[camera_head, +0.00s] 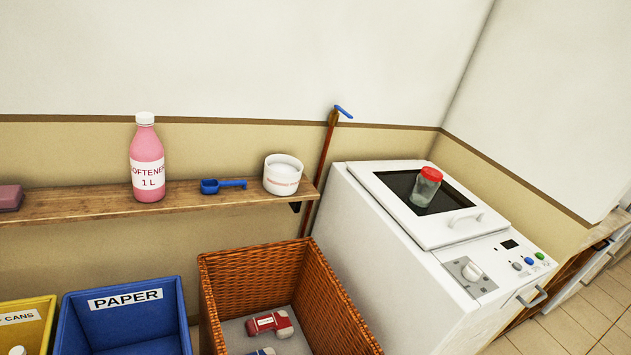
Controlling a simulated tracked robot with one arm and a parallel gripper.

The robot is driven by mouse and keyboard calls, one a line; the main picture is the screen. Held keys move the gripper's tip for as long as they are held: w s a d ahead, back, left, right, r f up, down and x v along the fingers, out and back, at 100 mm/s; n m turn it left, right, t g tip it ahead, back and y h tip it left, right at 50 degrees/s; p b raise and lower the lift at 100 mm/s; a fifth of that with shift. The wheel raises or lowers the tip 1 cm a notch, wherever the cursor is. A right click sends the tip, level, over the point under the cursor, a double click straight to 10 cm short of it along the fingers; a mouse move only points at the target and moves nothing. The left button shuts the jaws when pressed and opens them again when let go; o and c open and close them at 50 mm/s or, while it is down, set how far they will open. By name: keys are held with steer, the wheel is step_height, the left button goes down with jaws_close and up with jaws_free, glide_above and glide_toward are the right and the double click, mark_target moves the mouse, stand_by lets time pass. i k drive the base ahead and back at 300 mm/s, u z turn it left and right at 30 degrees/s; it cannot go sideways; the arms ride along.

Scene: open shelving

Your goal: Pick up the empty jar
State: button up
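A clear, empty-looking jar (424,191) with a red lid stands on top of the white washing machine (398,268), on the dark window of its lid, right of centre in the head view. It appears slightly tilted in the picture. Nothing touches it. My gripper is not in view, so I cannot see its fingers or whether it holds anything.
A wooden shelf (98,205) on the left wall holds a pink softener bottle (147,165), a blue scoop (222,185) and a white tub (282,176). Below stand a wicker basket (245,268), a blue paper bin (122,305) and a yellow cans bin (27,325). A stick (328,150) leans behind the machine.

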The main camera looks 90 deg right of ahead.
mark_target(427, 184)
steer(key=z, duration=2.85)
steer(key=k, duration=0.75)
steer(key=z, duration=0.05)
steer(key=i, duration=0.75)
steer(key=u, duration=0.3)
